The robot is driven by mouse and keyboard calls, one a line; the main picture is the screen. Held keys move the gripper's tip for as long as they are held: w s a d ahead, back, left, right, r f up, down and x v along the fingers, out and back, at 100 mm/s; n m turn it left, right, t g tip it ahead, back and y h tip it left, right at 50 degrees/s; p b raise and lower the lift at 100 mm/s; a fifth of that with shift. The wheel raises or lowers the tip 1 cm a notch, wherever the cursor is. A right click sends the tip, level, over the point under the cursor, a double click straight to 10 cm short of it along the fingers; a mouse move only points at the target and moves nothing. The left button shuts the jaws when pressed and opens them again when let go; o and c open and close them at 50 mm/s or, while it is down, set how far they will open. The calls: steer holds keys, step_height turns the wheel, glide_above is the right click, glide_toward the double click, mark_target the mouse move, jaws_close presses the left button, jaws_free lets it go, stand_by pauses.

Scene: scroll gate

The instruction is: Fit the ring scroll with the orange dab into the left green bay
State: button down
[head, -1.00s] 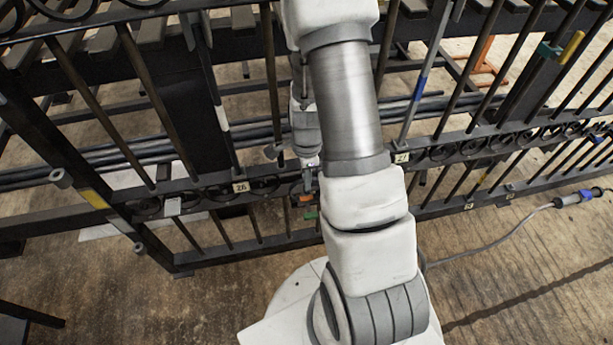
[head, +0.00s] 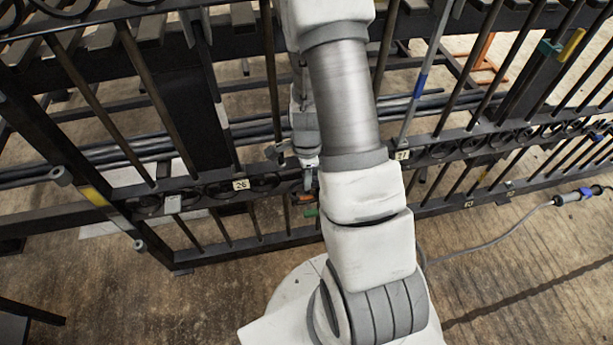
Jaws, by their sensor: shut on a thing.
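My gripper (head: 308,172) is low at the scroll band of the black gate, left of my forearm. It is shut on a small dark piece, the ring scroll (head: 308,185), with an orange dab (head: 303,199) at its lower part. A green mark (head: 311,212) shows just below the orange, at the bay between tags 26 and 27. My forearm hides the right side of this bay. I cannot tell whether the scroll is seated between the rails or still in front of them.
Tag 26 (head: 240,184) and tag 27 (head: 402,155) sit on the gate's rail. Other ring scrolls (head: 265,182) fill the band to the left. Dark pipes (head: 120,155) lie behind the bars. A cable with a blue-banded plug (head: 575,197) lies on the floor at right.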

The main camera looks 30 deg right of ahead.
steer(key=shift+f, duration=0.1)
steer(key=c, duration=0.8)
jaws_free()
steer(key=shift+r+p, duration=1.85)
steer(key=shift+r, duration=1.95)
steer(key=shift+s, duration=0.15)
